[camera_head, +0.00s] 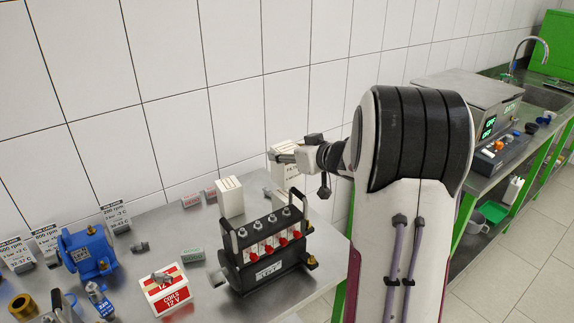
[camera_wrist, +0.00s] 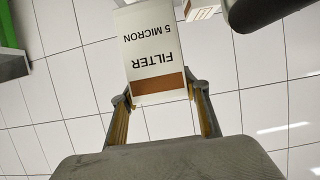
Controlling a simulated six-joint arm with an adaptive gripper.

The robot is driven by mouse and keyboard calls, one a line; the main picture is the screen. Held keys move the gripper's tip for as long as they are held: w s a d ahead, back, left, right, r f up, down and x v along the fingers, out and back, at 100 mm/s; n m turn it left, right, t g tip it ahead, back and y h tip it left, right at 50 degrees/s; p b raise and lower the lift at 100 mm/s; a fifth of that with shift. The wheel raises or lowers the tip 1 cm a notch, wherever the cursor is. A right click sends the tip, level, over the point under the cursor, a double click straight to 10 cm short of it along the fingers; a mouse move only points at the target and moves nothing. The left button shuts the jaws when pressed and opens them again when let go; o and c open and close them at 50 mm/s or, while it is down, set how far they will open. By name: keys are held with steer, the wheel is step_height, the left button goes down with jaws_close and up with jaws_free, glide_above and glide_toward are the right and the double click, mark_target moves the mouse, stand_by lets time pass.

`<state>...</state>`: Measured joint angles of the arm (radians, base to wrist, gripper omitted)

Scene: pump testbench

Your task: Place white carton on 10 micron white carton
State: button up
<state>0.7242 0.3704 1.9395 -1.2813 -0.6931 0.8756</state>
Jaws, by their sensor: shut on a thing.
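My gripper (camera_head: 283,156) is shut on a white carton (camera_head: 291,177) above the back of the steel bench. In the wrist view, the fingers (camera_wrist: 158,92) press on both sides of this carton (camera_wrist: 152,50), labelled "FILTER 5 MICRON", upside down in the picture, with a brown band at its near end. Another white carton (camera_head: 230,198) stands upright on the bench, left of the held one and apart from it. Its label is not readable, so I cannot tell whether it is the 10 micron one.
A black manifold block (camera_head: 264,255) with red valves stands in front of the cartons. The tiled wall (camera_head: 170,60) is close behind. A sink and bath unit stand far right.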

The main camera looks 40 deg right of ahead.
steer(key=shift+f, duration=0.15)
steer(key=shift+f, duration=1.8)
steer(key=shift+f, duration=0.15)
steer(key=o, duration=1.2)
steer(key=shift+o, duration=0.2)
steer(key=shift+r, duration=0.2)
steer(key=v, duration=1.2)
